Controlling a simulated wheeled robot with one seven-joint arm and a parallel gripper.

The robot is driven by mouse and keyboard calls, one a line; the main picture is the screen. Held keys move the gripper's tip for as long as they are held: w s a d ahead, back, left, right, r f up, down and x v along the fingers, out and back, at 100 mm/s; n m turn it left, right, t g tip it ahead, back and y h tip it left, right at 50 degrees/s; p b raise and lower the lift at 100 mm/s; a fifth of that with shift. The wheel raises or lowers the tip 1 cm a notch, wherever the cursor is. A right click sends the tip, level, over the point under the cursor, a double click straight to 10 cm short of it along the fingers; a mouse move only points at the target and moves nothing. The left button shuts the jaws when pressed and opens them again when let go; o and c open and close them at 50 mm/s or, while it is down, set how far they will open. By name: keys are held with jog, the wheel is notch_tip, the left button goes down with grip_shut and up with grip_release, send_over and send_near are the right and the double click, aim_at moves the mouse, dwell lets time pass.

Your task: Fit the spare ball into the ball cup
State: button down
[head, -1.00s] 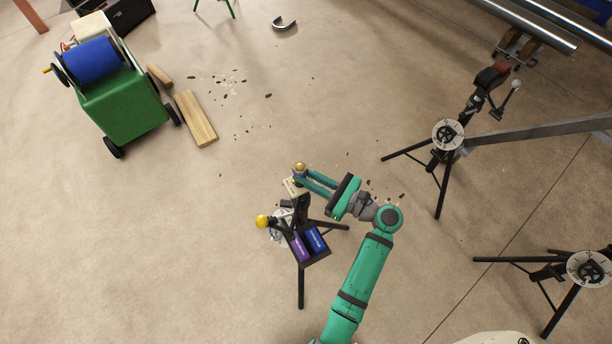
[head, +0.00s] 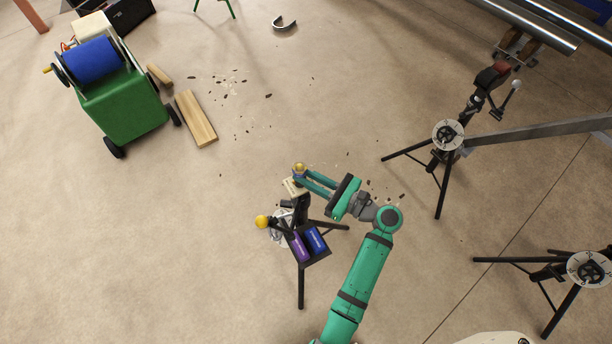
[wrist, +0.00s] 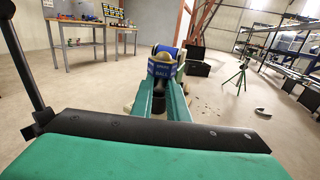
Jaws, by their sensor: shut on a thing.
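The spare ball (head: 299,167) is brass-coloured with a blue band. In the wrist view the ball (wrist: 161,70) shows with the word BALL on its blue band, between my fingertips. My gripper (head: 303,177) is shut on it; the two green fingers (wrist: 160,88) reach to either side of the band. The ball is over or at the pale block (head: 291,188) at the top of the small black tripod stand. I cannot make out the ball cup for certain, nor whether the ball touches the block.
A yellow ball (head: 262,221) sticks out at the stand's left. A black tray (head: 322,255) with purple and blue packs is on its near side. Other tripod stands (head: 448,134) are at the right. A green cart (head: 122,108) and planks (head: 196,119) lie far left. Floor left is clear.

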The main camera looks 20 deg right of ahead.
jog(key=shift+f, duration=0.4)
dwell(0.5)
jog(key=shift+r, duration=0.45)
jog(key=shift+f, duration=0.65)
dwell(1.3)
jog(key=shift+r, duration=0.1)
jog(key=shift+r, duration=0.5)
jog(key=c, duration=1.6)
grip_release()
jog(key=shift+c, duration=0.2)
jog(key=shift+v, duration=2.5)
